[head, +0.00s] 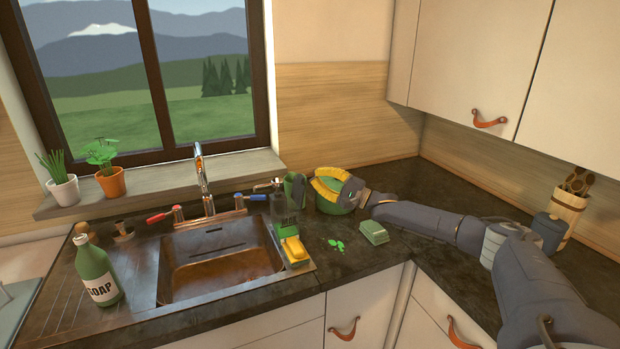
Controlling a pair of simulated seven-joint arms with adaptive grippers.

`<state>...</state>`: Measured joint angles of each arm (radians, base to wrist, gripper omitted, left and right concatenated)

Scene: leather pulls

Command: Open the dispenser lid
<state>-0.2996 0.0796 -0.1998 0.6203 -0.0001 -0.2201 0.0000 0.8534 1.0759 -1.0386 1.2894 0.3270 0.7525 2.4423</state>
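No separate lid shows clearly. My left gripper is out of view.
A green cup (294,188) stands close left of the container. A yellow-topped sponge (293,249), green leaves (336,244) and a small green box (374,232) lie in front. A green soap bottle (97,272) stands left of the sink (220,265). The counter's right corner holds a utensil pot (567,212).

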